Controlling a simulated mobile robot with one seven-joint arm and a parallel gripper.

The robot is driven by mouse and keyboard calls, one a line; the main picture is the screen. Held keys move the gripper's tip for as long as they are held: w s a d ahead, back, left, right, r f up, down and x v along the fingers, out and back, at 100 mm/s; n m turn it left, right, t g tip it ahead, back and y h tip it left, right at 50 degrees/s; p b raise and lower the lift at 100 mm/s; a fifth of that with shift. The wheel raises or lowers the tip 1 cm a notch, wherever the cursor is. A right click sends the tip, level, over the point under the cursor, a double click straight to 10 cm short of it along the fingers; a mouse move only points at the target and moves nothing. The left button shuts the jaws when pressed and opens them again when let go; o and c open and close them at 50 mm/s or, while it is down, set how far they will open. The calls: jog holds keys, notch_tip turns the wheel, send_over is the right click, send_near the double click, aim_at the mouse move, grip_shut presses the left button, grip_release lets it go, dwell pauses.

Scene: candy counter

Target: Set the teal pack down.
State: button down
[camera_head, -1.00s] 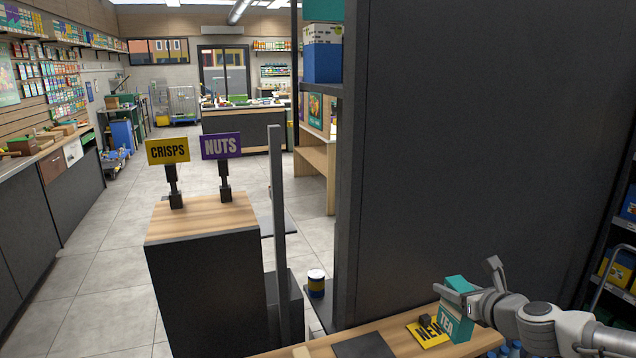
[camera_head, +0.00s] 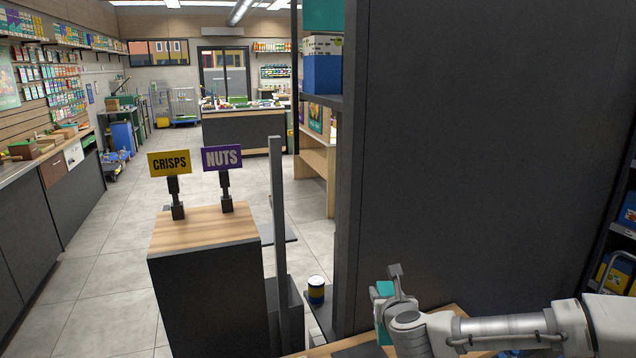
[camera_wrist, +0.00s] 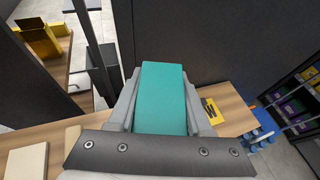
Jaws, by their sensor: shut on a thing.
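The teal pack (camera_head: 384,289) is in my gripper (camera_head: 392,284), above the wooden counter (camera_head: 452,312) at the lower right of the head view. The arm hides most of the pack there. In the wrist view the pack (camera_wrist: 162,92) stands between the two grey fingers of my gripper (camera_wrist: 162,105), which are shut on its sides. Its lower end is hidden, so I cannot tell whether it touches the counter.
A yellow sign (camera_wrist: 212,110) lies on the counter to the pack's right in the wrist view. Pale blocks (camera_wrist: 27,160) lie to the left. Blue items (camera_wrist: 260,138) stand at the right edge. A tall dark panel (camera_head: 480,150) rises behind the counter.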

aim_at(384, 339)
jog(key=s+f, duration=0.1)
jog(key=f, duration=0.1)
jog(key=s+f, duration=0.1)
jog(key=f, duration=0.1)
jog(key=s+f, duration=0.2)
jog(key=f, duration=0.1)
jog(key=shift+a, duration=0.35)
jog(key=shift+s+a+f, duration=0.15)
jog(key=shift+s+f, duration=0.3)
jog(key=shift+f, duration=0.05)
